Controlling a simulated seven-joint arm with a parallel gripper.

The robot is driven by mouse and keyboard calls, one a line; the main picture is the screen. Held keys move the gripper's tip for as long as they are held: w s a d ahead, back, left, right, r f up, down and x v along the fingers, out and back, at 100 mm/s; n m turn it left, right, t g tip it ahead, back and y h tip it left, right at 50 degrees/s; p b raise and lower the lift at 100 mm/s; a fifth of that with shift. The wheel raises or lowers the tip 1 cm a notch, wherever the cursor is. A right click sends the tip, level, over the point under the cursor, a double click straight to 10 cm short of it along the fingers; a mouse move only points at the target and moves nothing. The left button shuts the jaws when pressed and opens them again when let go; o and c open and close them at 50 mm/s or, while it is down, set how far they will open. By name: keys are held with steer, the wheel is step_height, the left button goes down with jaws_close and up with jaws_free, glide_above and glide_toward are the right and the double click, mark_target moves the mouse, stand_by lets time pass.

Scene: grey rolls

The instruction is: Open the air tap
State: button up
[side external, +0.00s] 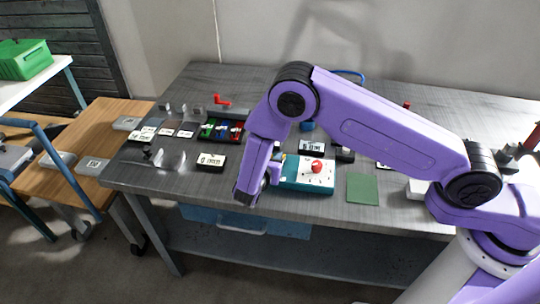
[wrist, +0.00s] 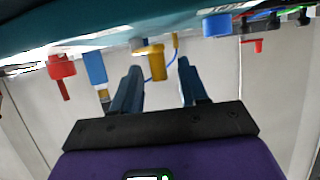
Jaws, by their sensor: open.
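A teal box with a pale top (side external: 305,186) stands near the front edge of the grey table. A red knob (side external: 317,166) sits on it. My gripper (side external: 250,196) is open, low at the left end of this box. In the wrist view, which looks upside down, my gripper (wrist: 158,76) has both fingers apart. A yellow fitting (wrist: 155,62) with a side arm shows between and beyond them. A red part (wrist: 61,74) and a blue part (wrist: 95,68) show to its left. Which part is the air tap, I cannot tell. My arm hides some of the box.
A green mat (side external: 362,189) lies right of the box. A labelled block (side external: 211,162), a dark tray (side external: 222,130) of coloured parts and a red crank (side external: 222,100) are to the left. A blue hose (side external: 348,73) runs along the back. The table's front edge is close.

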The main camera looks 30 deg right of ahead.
steer(key=shift+w+d+f, duration=0.2)
steer(key=shift+w+d, duration=0.1)
steer(key=shift+d, duration=0.05)
jaws_close()
steer(key=m+g, duration=0.1)
steer(key=w+m+g+h, duration=0.1)
steer(key=m+g+h, duration=0.1)
steer(key=m+g, duration=0.1)
steer(key=shift+w, duration=0.35)
steer(key=shift+w+d+m+g+h, duration=0.15)
steer(key=shift+w+m+g+h, duration=0.2)
steer(key=shift+m+g, duration=0.5)
steer(key=shift+w+d+m+g+h, duration=0.1)
steer(key=shift+w+m+g+h, duration=0.2)
steer(key=shift+m+g, duration=0.55)
steer(key=shift+w+d+m+g, duration=0.2)
steer(key=shift+m+g, duration=0.4)
steer(key=shift+g, duration=0.3)
steer(key=shift+w+d+m+g, duration=0.1)
steer(key=shift+m+g, duration=0.2)
steer(key=shift+g, duration=0.1)
